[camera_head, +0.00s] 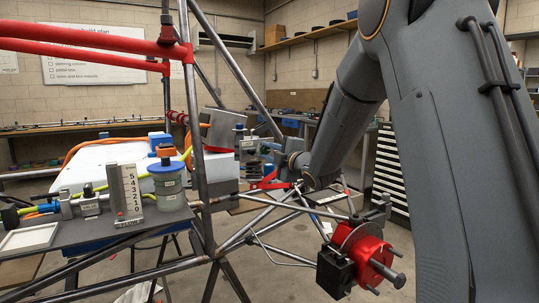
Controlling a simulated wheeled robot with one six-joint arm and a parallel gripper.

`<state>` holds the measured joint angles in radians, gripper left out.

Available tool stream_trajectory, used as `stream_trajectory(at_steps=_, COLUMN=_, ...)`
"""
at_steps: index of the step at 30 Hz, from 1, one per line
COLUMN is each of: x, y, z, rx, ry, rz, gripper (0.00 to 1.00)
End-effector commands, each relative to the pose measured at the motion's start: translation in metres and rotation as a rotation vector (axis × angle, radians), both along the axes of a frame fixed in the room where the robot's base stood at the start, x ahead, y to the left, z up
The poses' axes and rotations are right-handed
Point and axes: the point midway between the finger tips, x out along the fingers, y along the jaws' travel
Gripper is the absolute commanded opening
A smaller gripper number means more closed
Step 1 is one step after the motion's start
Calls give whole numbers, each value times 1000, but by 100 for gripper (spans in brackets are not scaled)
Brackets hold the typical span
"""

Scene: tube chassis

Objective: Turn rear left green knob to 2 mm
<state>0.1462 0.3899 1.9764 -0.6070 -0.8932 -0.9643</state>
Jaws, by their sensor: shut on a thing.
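My gripper (268,149) reaches in from the right behind the frame tubes, at a small labelled unit (247,150). Its jaws are closed there on what seems to be the green knob; the knob is hidden or too small to make out. A small red mark shows low on that scale. I cannot read any scale at the far unit.
Grey chassis tubes (199,110) and red tubes (90,45) cross the left side. A red hub with a disc (366,254) stands below my arm. A white box (110,160) and orange and yellow hoses lie behind the near scale. Drawers (390,170) stand behind.

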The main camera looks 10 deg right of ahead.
Motion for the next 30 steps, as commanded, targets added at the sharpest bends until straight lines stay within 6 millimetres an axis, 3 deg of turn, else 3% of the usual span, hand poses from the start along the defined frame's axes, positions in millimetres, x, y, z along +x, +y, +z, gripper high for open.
stream_trajectory(at_steps=9, x=0, y=-1, z=-1, rx=0, ry=3, rz=-3, gripper=1)
stream_trajectory(at_steps=10, x=0, y=-1, z=-1, rx=0, ry=3, rz=-3, gripper=28)
stream_trajectory(at_steps=13, x=0, y=-1, z=-1, rx=1, ry=2, rz=-2, gripper=42)
stream_trajectory(at_steps=23, x=-3, y=-1, z=0, rx=0, ry=1, rz=0, gripper=42)
stream_trajectory(at_steps=30, x=-34, y=-12, z=0, rx=0, ry=1, rz=-2, gripper=42)
